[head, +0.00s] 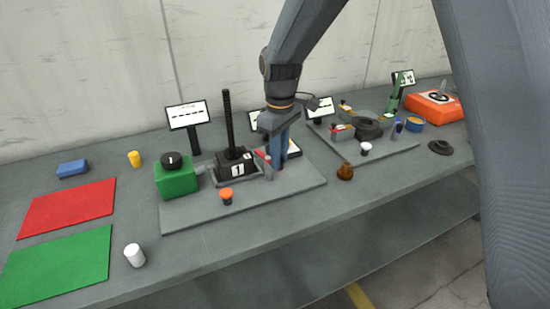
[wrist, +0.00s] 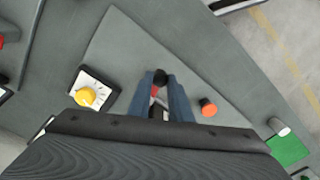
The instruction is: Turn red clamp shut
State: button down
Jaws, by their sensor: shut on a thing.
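The red clamp (head: 262,154) is on the grey base plate, beside the black screw jack marked 1 (head: 236,165). My gripper (head: 279,176) points down just right of the jack, its blue fingers partly hiding the clamp. In the wrist view my gripper (wrist: 164,84) has its two blue fingers around a small red part of the clamp (wrist: 154,91), with a round black end (wrist: 160,76) at the fingertips. The gripper is shut on the clamp. The clamp's lower part is hidden, so I cannot tell how far it is turned.
An orange knob (head: 226,196) stands at the plate's front. A green block (head: 176,178) with a black knob is left of the jack. A yellow dial (wrist: 86,97) is near my fingers. A brown object (head: 345,171) stands right of the plate.

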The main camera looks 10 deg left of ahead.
jog(key=shift+w+d+r+n+b, duration=0.15)
jog(key=shift+w+n, duration=0.3)
jog(key=shift+n, duration=0.5)
jog(key=shift+w+d+f+n+b, duration=0.15)
jog(key=shift+w+n, duration=0.25)
jog(key=shift+n, duration=0.6)
jog(key=shift+w+d+r+n+b, duration=0.2)
jog(key=shift+w+n, duration=0.25)
jog(key=shift+n, duration=0.5)
jog(key=c, duration=1.6)
grip_release()
jog(key=shift+d+f, duration=0.1)
jog(key=shift+r+b, duration=1.05)
jog(key=shift+r, duration=2.85)
